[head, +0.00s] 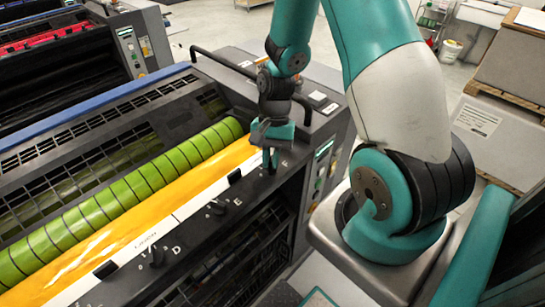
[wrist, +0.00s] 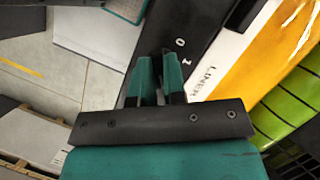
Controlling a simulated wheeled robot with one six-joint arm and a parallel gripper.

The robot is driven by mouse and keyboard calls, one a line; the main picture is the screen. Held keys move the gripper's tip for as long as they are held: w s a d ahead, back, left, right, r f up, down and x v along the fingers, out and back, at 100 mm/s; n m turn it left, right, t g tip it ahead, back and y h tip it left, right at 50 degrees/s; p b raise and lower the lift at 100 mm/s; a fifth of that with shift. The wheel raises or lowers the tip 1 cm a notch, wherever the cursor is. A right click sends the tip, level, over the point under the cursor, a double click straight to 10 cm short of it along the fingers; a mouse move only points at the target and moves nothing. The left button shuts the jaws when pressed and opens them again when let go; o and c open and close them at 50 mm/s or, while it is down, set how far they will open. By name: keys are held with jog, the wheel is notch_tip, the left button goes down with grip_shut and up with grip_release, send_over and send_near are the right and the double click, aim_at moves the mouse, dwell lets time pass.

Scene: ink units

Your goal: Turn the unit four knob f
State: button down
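The dark control rail (head: 195,225) of the near press unit carries small black knobs with white letters. A knob (head: 157,257) stands by the letter D and another knob (head: 218,208) by the letter E. My gripper (head: 270,160) points down at the rail's far end, beside a small white letter. The knob there is hidden behind the fingers in the head view. In the wrist view my gripper (wrist: 160,68) has its two teal fingers close together, with a dark gap between them. The marks 0 and 1 lie just right of the tips. Whether the fingers grip the knob is unclear.
A green roller (head: 130,190) and a yellow inked surface (head: 120,222) run along the rail. Black levers (head: 106,269) (head: 234,176) stand on the strip beside it. A black handrail (head: 225,60) rises behind my gripper. A button panel (head: 322,165) is on the unit's end.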

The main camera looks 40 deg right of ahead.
jog(key=shift+s+m+t+y+p, duration=0.1)
jog(key=shift+m+t+y+p, duration=0.25)
jog(key=shift+m, duration=0.85)
jog(key=shift+f+m+t, duration=0.1)
jog(key=shift+m+t, duration=0.25)
jog(key=shift+m, duration=0.55)
jog(key=c, duration=1.2)
grip_release()
jog(key=shift+d+r, duration=0.1)
jog(key=shift+r, duration=0.1)
jog(key=b+v, duration=0.1)
jog(key=v, duration=1.6)
